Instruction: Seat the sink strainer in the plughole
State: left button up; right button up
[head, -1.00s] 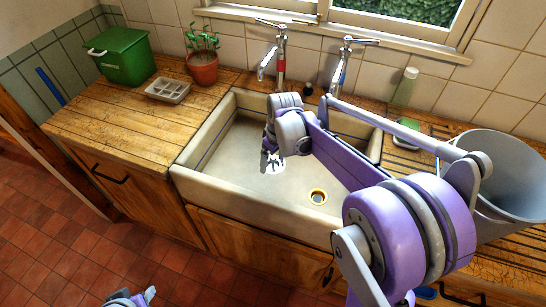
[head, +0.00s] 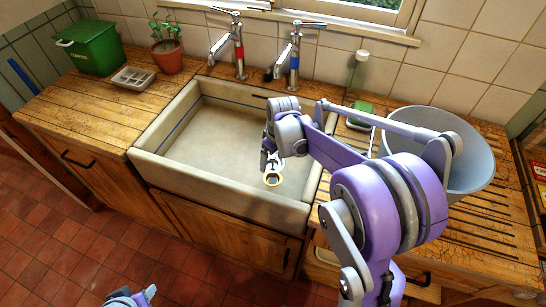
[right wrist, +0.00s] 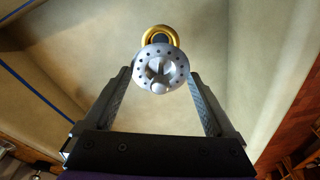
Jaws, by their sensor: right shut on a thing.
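The sink strainer (right wrist: 161,66) is a round grey metal disc with small holes and a knob. My right gripper (head: 271,160) is shut on it, with a dark finger on each side in the right wrist view. The plughole (head: 272,184) is a gold ring in the sink floor. In the right wrist view the plughole (right wrist: 158,31) shows just beyond the strainer, which covers part of it.
The pale sink (head: 190,140) has high walls and an otherwise empty floor. Two taps (head: 238,50) stand behind it. A grey bucket (head: 470,170) is on the right drainer. A green bin (head: 92,48), a potted plant (head: 166,55) and a soap tray (head: 133,79) stand left.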

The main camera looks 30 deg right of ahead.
aim_at(274, 165)
jog(key=shift+w, duration=0.1)
dwell(0.3)
jog(key=shift+f+b, duration=2)
jog(key=shift+f, duration=0.95)
jog(key=shift+f+b, duration=1.05)
jog(key=shift+f, duration=0.3)
jog(key=o, duration=0.9)
jog(key=shift+o, duration=0.5)
